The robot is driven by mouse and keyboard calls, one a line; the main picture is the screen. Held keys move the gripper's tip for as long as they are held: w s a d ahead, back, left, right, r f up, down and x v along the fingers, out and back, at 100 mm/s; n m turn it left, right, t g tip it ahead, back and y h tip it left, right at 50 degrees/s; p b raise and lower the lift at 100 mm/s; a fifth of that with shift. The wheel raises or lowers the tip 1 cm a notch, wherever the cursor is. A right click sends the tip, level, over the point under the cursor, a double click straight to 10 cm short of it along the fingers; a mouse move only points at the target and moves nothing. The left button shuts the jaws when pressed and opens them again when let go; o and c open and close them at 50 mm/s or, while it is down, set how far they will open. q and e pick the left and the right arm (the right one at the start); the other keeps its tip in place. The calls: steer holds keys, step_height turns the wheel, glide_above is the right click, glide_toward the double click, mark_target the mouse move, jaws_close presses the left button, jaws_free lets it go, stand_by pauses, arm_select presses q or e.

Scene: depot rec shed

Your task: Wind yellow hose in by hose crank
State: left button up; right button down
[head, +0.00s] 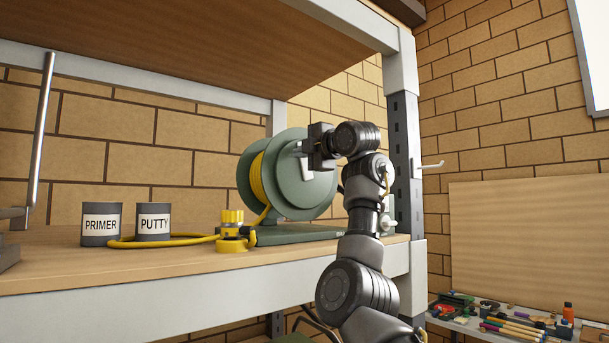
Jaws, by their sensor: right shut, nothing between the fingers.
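A green hose reel (318,196) stands on the wooden shelf, with yellow hose (257,180) wound on its drum. The hose runs down from the drum, and a length of it (180,241) lies on the shelf, passing by the cans. A yellow fitting (232,225) stands at the reel's front left. A pale bent piece (308,172), which looks like part of the hose crank, shows on the reel's side face. My right gripper (306,148) is shut and empty in front of that face, close to the crank; it hides part of it, and I cannot tell whether they touch. My left gripper is out of view.
Two grey cans, PRIMER (101,224) and PUTTY (153,222), stand left of the reel. A metal rod (43,130) rises at the far left. The upper shelf (200,45) and a right-hand post (404,165) frame the space. A cluttered bench (470,320) is low right.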

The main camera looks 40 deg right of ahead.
steer(key=shift+s+d+r, duration=0.1)
steer(key=shift+d+r, duration=0.6)
steer(key=shift+d, duration=0.25)
steer(key=shift+d+r, duration=0.3)
steer(key=shift+d, duration=0.5)
steer(key=shift+s+d, duration=0.1)
steer(key=shift+d, duration=0.2)
steer(key=shift+w+r, duration=0.1)
steer(key=shift+w, duration=0.1)
